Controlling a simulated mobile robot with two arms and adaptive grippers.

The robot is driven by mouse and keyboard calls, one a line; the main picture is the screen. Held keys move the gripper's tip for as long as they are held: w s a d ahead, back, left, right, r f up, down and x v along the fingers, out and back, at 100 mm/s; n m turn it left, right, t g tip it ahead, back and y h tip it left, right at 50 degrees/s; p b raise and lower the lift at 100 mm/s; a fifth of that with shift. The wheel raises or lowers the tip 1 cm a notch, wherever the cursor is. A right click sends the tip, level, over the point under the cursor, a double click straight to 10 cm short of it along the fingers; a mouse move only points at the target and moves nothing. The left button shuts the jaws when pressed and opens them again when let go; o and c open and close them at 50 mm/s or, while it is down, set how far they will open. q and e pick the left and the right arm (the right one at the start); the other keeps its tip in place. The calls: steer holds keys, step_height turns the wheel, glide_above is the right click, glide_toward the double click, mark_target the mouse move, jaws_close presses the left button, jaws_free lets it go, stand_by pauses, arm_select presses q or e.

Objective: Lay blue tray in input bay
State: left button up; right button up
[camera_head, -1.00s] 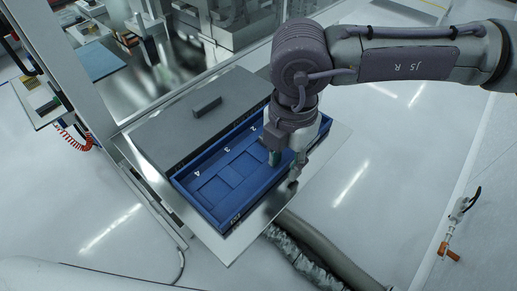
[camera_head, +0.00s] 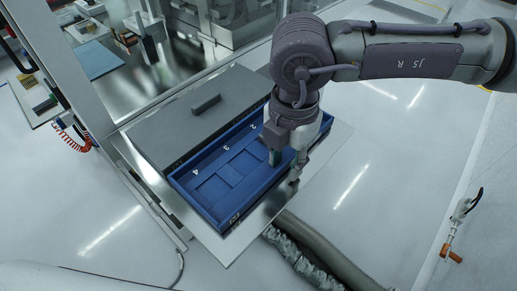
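The blue tray (camera_head: 205,201) lies flat on a metal shelf (camera_head: 225,250) in the middle of the view. It has raised walls and white numbers along its far side, and its floor shows no loose parts. My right gripper (camera_head: 284,170) points down at the tray's near right long wall. One finger is inside the tray and the other is outside, with a gap wider than the wall between them. It looks open around the wall; contact is hidden. My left gripper is not in view. No bay label is readable.
A grey cover (camera_head: 180,128) with a raised bar (camera_head: 206,104) lies along the tray's far side. A machine frame and glass stand behind it. Thick hoses (camera_head: 305,255) run below the shelf.

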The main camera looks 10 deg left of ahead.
stand_by(0.3)
jaws_close()
stand_by(0.3)
